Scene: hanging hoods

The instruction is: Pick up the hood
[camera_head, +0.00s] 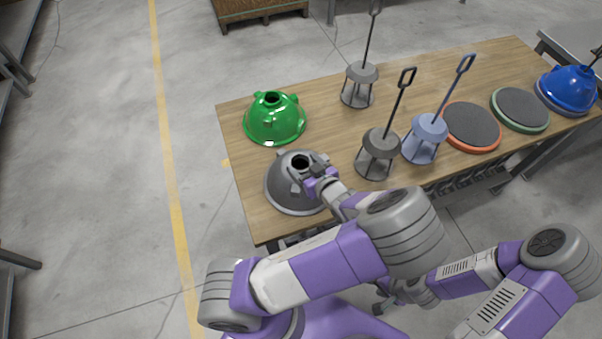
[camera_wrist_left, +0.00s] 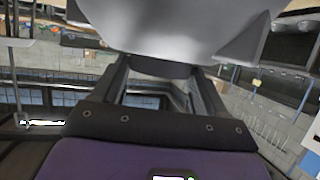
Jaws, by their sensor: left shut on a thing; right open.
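A grey dome-shaped hood (camera_head: 285,194) with an open neck is at the near left corner of the wooden table. My left gripper (camera_head: 309,178) is shut on the right side of its upper part. In the left wrist view the hood (camera_wrist_left: 170,28) fills the top middle, between the fingers of my left gripper (camera_wrist_left: 165,72). I cannot tell whether the hood touches the table. A green hood (camera_head: 275,122) sits just behind it, and a blue hood (camera_head: 568,90) is at the far right. My right gripper (camera_head: 383,304) is open, low in front of the table.
The wooden table (camera_head: 430,75) also carries several lantern-like frames with tall handles, one grey frame (camera_head: 378,150) close to the grey hood. An orange-rimmed disc (camera_head: 472,126) and a green-rimmed disc (camera_head: 520,108) lie to the right. The floor left of the table is clear.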

